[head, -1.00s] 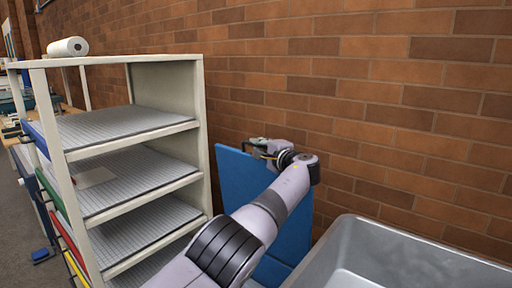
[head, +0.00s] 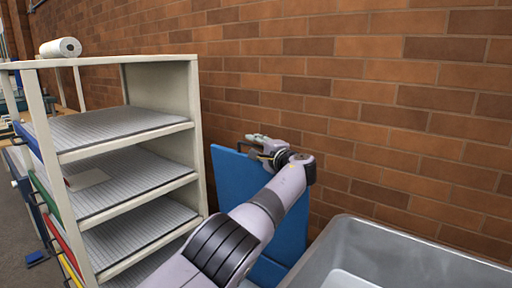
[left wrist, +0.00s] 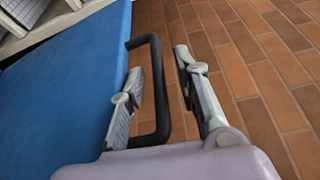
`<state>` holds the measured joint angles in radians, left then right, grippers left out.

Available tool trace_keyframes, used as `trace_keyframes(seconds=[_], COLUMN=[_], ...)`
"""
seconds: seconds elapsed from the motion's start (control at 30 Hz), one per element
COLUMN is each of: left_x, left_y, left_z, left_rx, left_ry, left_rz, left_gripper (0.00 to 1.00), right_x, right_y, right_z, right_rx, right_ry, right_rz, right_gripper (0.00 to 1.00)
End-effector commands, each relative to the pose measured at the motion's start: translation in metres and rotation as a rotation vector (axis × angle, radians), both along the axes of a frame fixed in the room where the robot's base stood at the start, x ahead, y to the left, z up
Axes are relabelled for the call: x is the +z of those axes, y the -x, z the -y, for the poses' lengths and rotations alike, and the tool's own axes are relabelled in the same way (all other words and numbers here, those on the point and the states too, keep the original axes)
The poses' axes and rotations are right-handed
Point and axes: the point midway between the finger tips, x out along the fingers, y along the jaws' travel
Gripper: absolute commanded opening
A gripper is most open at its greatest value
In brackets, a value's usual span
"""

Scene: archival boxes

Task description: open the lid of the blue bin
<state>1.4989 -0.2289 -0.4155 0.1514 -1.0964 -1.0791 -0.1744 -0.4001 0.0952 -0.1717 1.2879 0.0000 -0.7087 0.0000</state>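The blue lid (head: 237,185) of the bin stands up steeply in front of the brick wall in the head view. Its blue face (left wrist: 65,80) fills the left of the left wrist view. A black loop handle (left wrist: 161,85) sticks out from the lid's edge. My left gripper (left wrist: 160,78) is open around the handle's outer bar, one finger inside the loop and one outside. A gap shows between the bar and the outer finger. In the head view my left gripper (head: 257,147) is at the lid's top edge. My arm hides much of the bin below. My right gripper is not in view.
A cream shelf rack (head: 197,120) stands left of the lid, with a white roll (head: 61,47) on top. A grey open tub (head: 335,245) stands at lower right. The brick wall (head: 400,90) is close behind the lid.

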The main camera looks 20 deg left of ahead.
Motion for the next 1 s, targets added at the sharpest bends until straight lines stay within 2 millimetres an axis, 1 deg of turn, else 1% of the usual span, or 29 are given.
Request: trace_keyframes(seconds=[0.27,0.57,0.73,0.93,1.0], left_x=[0.001,0.0,0.0,0.001,0.002], left_y=[0.001,0.009,0.018,0.037,0.045], left_z=[0.002,0.012,0.017,0.037,0.047], left_rx=[-0.001,-0.002,-0.001,-0.002,-0.003], left_ry=[-0.001,-0.001,0.001,0.002,0.001], left_rz=[0.002,0.003,0.001,0.002,0.002], left_gripper=[0.3,0.3,0.3,0.3,0.3], right_x=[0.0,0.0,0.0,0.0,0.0], right_y=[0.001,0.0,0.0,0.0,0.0], right_z=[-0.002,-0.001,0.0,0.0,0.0], right_rx=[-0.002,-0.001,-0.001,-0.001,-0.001], right_ry=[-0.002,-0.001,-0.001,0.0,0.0], right_rz=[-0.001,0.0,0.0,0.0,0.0], right_gripper=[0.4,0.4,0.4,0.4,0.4])
